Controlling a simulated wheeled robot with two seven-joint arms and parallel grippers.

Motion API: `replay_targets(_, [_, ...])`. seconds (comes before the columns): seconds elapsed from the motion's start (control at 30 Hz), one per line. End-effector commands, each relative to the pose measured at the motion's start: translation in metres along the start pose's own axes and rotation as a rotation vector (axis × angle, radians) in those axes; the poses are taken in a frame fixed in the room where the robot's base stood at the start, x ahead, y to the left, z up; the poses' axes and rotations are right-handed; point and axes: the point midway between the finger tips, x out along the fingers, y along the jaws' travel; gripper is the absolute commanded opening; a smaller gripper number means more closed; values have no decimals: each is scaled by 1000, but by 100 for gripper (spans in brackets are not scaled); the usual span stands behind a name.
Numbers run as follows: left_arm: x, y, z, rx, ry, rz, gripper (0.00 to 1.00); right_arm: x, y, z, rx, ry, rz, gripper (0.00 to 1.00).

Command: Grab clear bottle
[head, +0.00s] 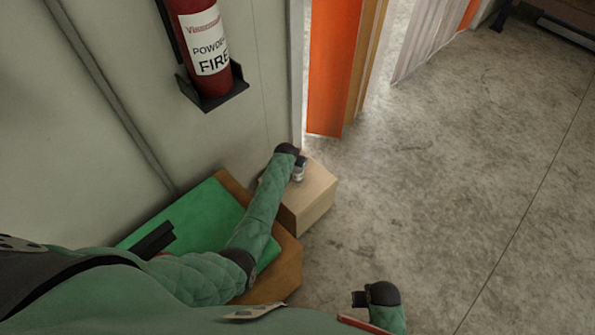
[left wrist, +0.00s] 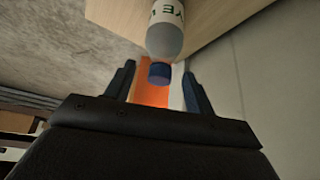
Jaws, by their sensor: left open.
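The clear bottle (left wrist: 165,38), with a green-lettered white label and a blue cap (left wrist: 159,74), shows in the left wrist view against a wooden-looking box (left wrist: 212,18). My left gripper (left wrist: 159,82) is open, with one finger on each side of the cap and gaps to both. In the head view the bottle (head: 298,173) is a small pale shape on top of the box (head: 312,198), beside the end of my left arm. The left fingers are hard to make out there. My right gripper (head: 359,298) is at the bottom, away from the box; its fingers are unclear.
A green-topped container (head: 190,215) with brown edges lies left of the box, under my left arm. A red fire extinguisher (head: 205,45) hangs on the grey wall in a black bracket. An orange panel (head: 331,70) stands behind. The concrete floor (head: 450,170) on the right is clear.

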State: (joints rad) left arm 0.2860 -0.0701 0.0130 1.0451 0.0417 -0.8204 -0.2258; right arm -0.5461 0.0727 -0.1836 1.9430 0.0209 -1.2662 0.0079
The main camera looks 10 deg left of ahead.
Motion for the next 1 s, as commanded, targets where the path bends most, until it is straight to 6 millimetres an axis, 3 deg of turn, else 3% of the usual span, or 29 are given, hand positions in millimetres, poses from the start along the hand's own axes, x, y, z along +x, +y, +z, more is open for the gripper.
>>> replay_targets(0.2, [17, -1, 0, -1, 0, 0, 54, 2, 0, 0, 0, 2, 0, 36])
replay_targets(0.5, [19, -1, 0, -1, 1, -1, 54, 2, 0, 0, 0, 2, 0, 36])
replay_targets(0.77, [19, -1, 0, -1, 0, -1, 3, 1, -1, 0, 0, 1, -1, 36])
replay_targets(1.0, [19, -1, 0, -1, 1, -1, 0, 1, -1, 0, 0, 1, -1, 36])
